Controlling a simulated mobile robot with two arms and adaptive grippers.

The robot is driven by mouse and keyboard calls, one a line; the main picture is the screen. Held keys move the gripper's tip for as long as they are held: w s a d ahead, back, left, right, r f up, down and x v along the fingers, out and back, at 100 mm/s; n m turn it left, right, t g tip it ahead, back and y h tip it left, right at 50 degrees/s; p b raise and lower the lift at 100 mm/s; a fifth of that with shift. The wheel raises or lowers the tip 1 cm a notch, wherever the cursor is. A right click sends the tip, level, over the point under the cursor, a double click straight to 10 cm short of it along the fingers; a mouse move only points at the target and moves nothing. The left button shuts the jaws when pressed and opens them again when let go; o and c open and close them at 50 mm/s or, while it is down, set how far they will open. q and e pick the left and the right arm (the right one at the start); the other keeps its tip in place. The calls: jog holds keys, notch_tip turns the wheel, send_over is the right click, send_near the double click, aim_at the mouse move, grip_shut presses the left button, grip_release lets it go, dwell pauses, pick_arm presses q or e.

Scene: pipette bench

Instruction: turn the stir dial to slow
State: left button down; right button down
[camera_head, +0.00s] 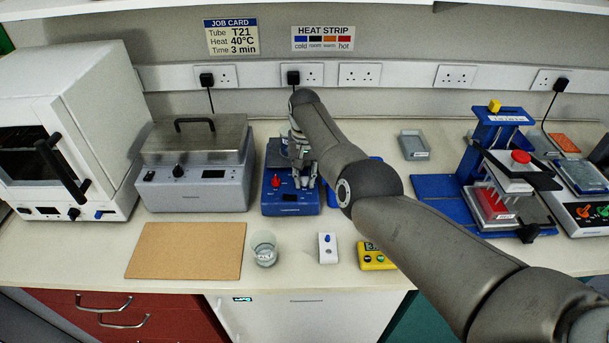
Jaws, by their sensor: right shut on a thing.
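The blue stirrer unit (291,208) stands on the bench near the middle, with a red knob (276,183) on the left of its front. My right gripper (304,183) reaches down over the right side of the unit's front. Its fingers are shut on what appears to be the stir dial, which they hide almost wholly, so its pointer and marks cannot be read. The top of the unit is partly hidden behind my gripper and arm. My left gripper is not in view.
A grey lidded bath (197,192) stands close on the left. In front are a brown board (186,251), a glass beaker (264,249), a white switch box (327,248) and a yellow timer (375,257). A blue pipetting stand (487,150) is at the right.

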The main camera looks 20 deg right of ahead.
jog(key=shift+w+r, duration=0.15)
jog(key=c, duration=1.3)
grip_release()
jog(key=shift+o, duration=0.2)
